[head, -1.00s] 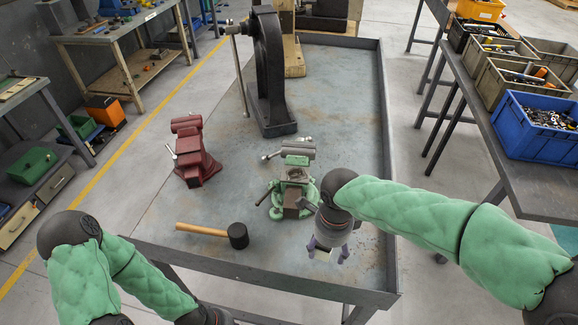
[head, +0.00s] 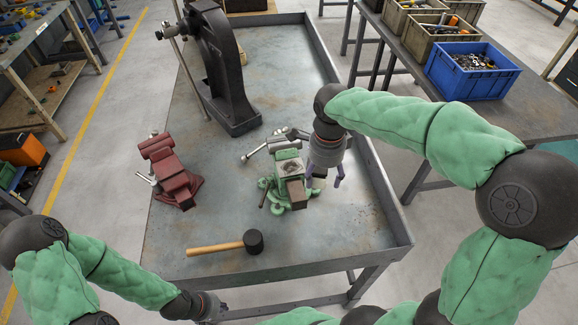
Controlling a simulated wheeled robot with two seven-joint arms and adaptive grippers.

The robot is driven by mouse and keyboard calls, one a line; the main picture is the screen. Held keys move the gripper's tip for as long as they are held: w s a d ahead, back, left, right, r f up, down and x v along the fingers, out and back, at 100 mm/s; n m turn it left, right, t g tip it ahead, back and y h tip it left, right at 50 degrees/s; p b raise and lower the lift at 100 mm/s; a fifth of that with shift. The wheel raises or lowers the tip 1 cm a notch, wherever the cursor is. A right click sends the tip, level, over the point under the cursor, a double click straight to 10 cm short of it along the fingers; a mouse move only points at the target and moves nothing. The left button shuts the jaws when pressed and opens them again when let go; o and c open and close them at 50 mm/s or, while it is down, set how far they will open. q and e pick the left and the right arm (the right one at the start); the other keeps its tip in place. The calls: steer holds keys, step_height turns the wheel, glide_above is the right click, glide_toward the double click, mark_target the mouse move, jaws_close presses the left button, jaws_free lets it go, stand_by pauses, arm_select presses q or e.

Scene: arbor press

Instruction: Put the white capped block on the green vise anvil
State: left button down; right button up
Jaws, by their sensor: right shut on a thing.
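The green vise (head: 288,168) stands on the bench, with bare metal and brownish surfaces on its top and front. Only a small pale part of the block shows between the fingers. The block is close beside the vise; I cannot tell whether they touch. My left gripper (head: 213,308) is low at the picture's bottom, in front of the bench edge and away from the vise; its fingers are too small and dark to read.
A red vise (head: 172,178) stands left of the green one. A black mallet (head: 253,241) with a wooden handle lies in front. The tall dark arbor press (head: 222,70) stands behind. A raised rim (head: 385,190) bounds the bench on the right. The bench's front right is clear.

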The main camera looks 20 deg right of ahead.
steer(key=w+f, duration=0.3)
steer(key=w, duration=0.1)
steer(key=w+f, duration=0.3)
steer(key=w, duration=0.1)
steer(key=w+f, duration=0.2)
steer(key=w, duration=0.2)
steer(key=shift+w+a+f, duration=0.3)
steer(key=shift+w+f, duration=0.05)
steer(key=shift+f, duration=0.05)
steer(key=shift+w+f, duration=0.35)
steer(key=shift+f, duration=1.7)
steer(key=shift+f, duration=0.1)
steer(key=o, duration=1.4)
steer(key=shift+a, duration=0.1)
step_height(320, 180, up, 12)
steer(key=shift+p, duration=0.45)
